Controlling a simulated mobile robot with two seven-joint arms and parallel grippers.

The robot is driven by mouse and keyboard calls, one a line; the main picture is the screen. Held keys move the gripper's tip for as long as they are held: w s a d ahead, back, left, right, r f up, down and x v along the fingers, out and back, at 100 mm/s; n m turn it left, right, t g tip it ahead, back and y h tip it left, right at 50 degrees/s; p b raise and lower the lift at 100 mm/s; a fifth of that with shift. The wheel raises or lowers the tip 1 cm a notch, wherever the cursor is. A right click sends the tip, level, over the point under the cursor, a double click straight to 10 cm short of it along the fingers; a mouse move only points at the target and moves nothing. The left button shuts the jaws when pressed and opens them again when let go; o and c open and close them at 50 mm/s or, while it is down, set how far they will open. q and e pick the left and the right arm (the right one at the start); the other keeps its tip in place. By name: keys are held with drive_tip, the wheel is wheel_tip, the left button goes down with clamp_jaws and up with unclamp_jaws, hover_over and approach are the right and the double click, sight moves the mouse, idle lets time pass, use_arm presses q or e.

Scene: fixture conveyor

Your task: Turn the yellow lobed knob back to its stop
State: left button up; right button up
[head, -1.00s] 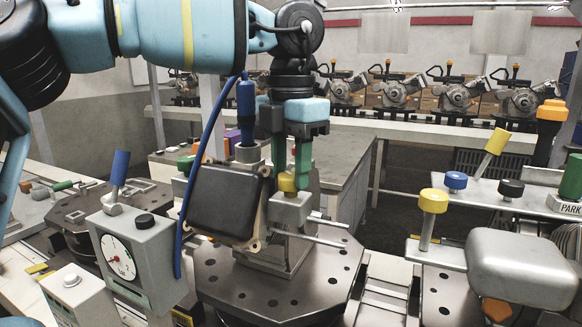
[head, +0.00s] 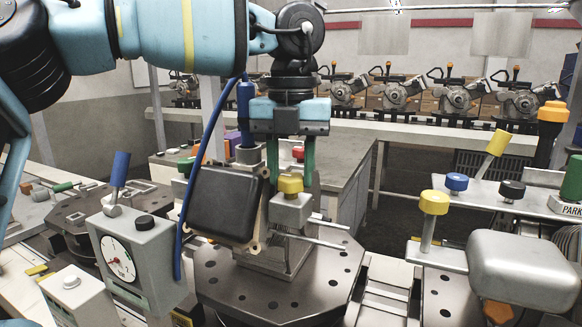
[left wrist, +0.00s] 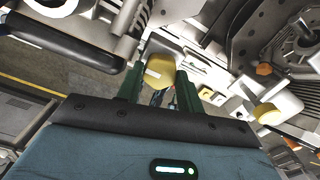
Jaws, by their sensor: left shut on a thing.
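The yellow lobed knob (head: 290,184) sits on top of a small grey block (head: 290,210) on the fixture, to the right of a dark square cover (head: 222,204). My left gripper (head: 291,178) points down over it, with one green finger on each side. In the left wrist view the knob (left wrist: 159,72) lies between the two fingers (left wrist: 160,88), and the gripper is shut on it. The exact contact faces are hidden. My right gripper is not in view.
A gauge box (head: 135,258) with a blue-handled lever (head: 120,170) stands to the left. A blue hose (head: 192,180) hangs beside the cover. At right are another yellow-topped post (head: 434,203) and a rounded grey housing (head: 522,268). Metal rods stick out right of the block.

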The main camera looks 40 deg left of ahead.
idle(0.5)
use_arm(q)
drive_tip(key=o, duration=1)
